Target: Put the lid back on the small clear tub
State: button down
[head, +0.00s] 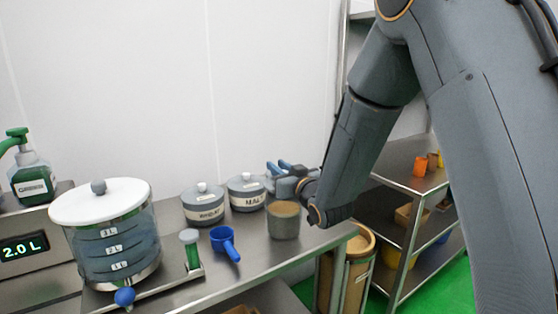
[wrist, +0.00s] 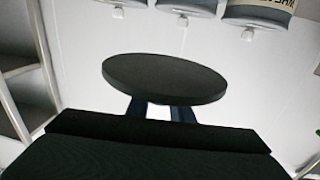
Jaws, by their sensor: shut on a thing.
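The small clear tub (head: 284,225) stands upright near the right end of the steel counter, with brownish contents showing inside. My gripper (head: 276,167) is above the tub, its blue fingers pointing left and clear of the rim. In the wrist view my gripper's fingers (wrist: 160,110) are shut on a dark round lid (wrist: 165,78). The lid is a flat disc seen from a low angle, hiding the fingertips. In the head view I cannot clearly tell the lid from the grey gripper parts.
Two grey labelled jars (head: 204,208) (head: 246,194) stand behind and left of the tub. A blue scoop (head: 225,242) lies to its left. A large clear dispenser with a white lid (head: 100,203) stands far left. A steel shelf rack (head: 398,205) is right.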

jog(key=shift+w, duration=0.5)
notch_tip(320, 180, down, 6)
jog(key=b, duration=0.4)
jog(key=shift+f, duration=0.15)
jog(key=shift+s+f+b, duration=0.15)
jog(key=shift+f+b, duration=0.05)
jog(key=shift+b, duration=0.2)
dwell(1.9)
jog(key=c, duration=1)
grip_release()
jog(key=shift+r, duration=0.15)
jog(key=shift+r+p, duration=2.15)
jog(key=shift+r, duration=1.25)
